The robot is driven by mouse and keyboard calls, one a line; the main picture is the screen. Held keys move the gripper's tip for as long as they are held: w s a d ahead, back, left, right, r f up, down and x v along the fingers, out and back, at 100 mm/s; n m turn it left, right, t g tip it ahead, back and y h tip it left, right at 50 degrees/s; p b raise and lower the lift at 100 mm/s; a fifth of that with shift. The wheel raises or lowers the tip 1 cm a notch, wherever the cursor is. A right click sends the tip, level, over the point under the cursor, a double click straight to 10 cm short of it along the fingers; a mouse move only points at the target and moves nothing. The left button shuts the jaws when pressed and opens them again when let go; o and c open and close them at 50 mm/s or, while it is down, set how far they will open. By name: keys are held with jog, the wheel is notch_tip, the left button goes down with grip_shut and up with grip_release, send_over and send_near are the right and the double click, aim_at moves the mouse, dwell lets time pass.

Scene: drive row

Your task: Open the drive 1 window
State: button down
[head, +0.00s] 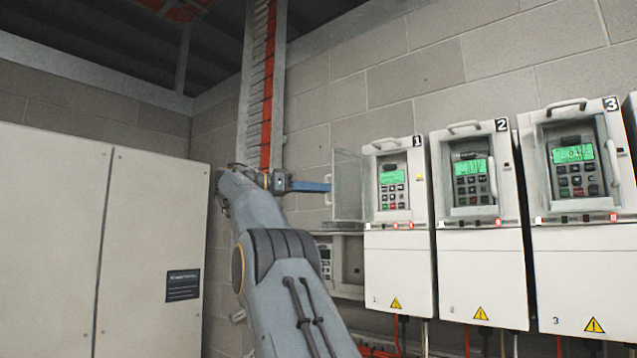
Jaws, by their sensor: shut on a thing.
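The drive 1 window (348,187) is a clear pane with a pale frame. It stands swung out to the left of the drive 1 cabinet (390,270), so the keypad and lit green display (392,177) are uncovered. A small white handle (327,172) is at the window's left edge. My gripper (324,187), with blue fingers, reaches in from the left and is shut on this handle. The exact contact at the fingertips is small and hard to make out.
Drive 2 (478,270) and drive 3 (588,280) stand to the right, with their windows over their keypads. A lower grey unit (347,265) sits behind my arm. A tall pale cabinet (150,240) fills the left. A cable ladder (262,80) runs up the block wall.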

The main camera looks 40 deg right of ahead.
jog(key=shift+w+d+f+m+g+p, duration=0.1)
jog(key=shift+w+d+m+g+p, duration=0.15)
jog(key=shift+g+p, duration=0.2)
dwell(0.3)
jog(key=c, duration=2.1)
grip_release()
jog(key=shift+d, duration=0.1)
jog(key=shift+o, duration=1.3)
jog(key=shift+s+d, duration=0.15)
jog(key=shift+d, duration=0.05)
jog(key=p+v, duration=0.5)
jog(key=v, duration=0.3)
jog(key=shift+a, duration=0.2)
